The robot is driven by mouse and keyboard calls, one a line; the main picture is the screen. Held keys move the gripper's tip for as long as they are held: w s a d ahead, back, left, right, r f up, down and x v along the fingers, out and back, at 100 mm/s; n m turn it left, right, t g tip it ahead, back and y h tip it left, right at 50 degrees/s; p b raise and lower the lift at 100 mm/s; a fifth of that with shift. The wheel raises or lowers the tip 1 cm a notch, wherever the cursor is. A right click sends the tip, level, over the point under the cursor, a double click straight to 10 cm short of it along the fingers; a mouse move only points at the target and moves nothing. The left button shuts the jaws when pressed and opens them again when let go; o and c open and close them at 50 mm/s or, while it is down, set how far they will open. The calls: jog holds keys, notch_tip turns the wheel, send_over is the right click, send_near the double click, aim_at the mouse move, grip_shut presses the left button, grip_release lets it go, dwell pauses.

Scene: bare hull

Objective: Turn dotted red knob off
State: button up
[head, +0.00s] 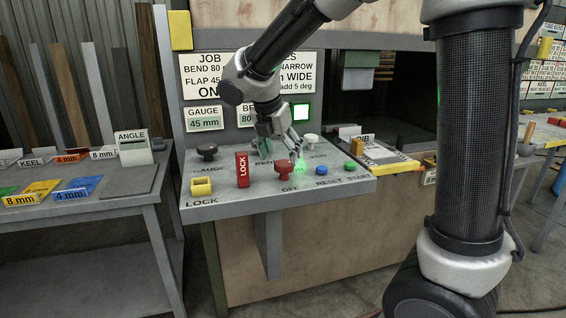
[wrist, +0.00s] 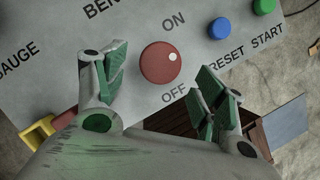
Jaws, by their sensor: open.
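The dotted red knob (head: 283,172) stands on the grey sloping control panel (head: 225,208), behind the OFF label. In the wrist view the round red knob (wrist: 158,66) shows between the ON label (wrist: 173,20) and the OFF label (wrist: 173,93). Its white dot (wrist: 173,57) lies near its right edge, slightly above its middle, directly at neither label. My gripper (head: 282,150) is above the knob, pointing down at the panel. In the wrist view my open gripper (wrist: 162,61) has a green-padded finger on either side of the knob, with visible gaps. I cannot tell the remaining height.
A red LOCK tag (head: 242,170) and yellow block (head: 201,186) stand left of the knob. A blue button (head: 321,170) and green button (head: 350,165) are on its right. A black knob (head: 207,151) and pale knob (head: 311,141) stand farther back.

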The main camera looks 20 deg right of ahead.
aim_at(283, 163)
jog(key=x, duration=0.4)
jog(key=c, duration=1)
